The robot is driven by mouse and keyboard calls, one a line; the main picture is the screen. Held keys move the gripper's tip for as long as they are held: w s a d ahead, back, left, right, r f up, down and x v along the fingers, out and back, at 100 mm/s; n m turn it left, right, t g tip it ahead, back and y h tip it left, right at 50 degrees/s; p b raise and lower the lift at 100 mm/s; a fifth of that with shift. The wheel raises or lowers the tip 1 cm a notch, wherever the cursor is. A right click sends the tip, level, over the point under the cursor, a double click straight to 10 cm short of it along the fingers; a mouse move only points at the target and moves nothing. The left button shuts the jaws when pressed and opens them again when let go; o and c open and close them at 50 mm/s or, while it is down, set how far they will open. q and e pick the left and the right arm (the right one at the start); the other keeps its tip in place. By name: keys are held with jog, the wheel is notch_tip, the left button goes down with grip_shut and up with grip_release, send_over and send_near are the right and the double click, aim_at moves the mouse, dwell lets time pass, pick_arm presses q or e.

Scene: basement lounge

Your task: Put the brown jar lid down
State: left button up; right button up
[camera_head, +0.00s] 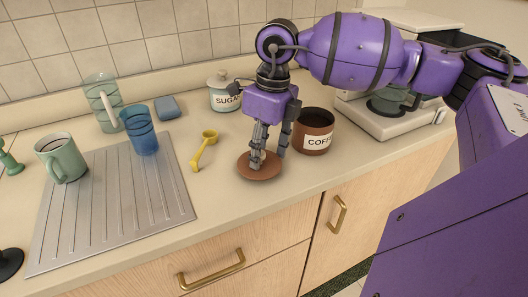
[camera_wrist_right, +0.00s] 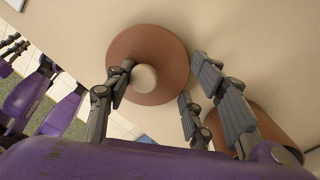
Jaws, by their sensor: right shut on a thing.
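The brown jar lid (camera_head: 262,173) is a round disc with a pale knob (camera_wrist_right: 145,77), low at the counter's front, left of the open brown COFFEE jar (camera_head: 314,144). I cannot tell whether its underside touches the counter. My right gripper (camera_head: 268,152) points down over the lid, shut on it at the knob. In the right wrist view the lid (camera_wrist_right: 160,45) shows beyond the fingers, and the jar (camera_wrist_right: 258,125) is partly hidden behind a finger. Purple and dark parts of mine, apparently the left gripper (camera_wrist_right: 18,48), show at that view's left edge; its jaws are unclear.
A yellow scoop (camera_head: 203,150) lies left of the lid. A SUGAR jar (camera_head: 224,97) stands behind. A metal drainboard (camera_head: 120,205) holds a green mug (camera_head: 62,158) and a blue glass (camera_head: 141,132). A machine (camera_head: 385,118) stands right of the COFFEE jar. The front counter edge is close.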

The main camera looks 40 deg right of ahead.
jog(key=shift+f, duration=0.35)
jog(key=shift+f, duration=0.2)
jog(key=o, duration=1.5)
jog(key=shift+r, duration=0.2)
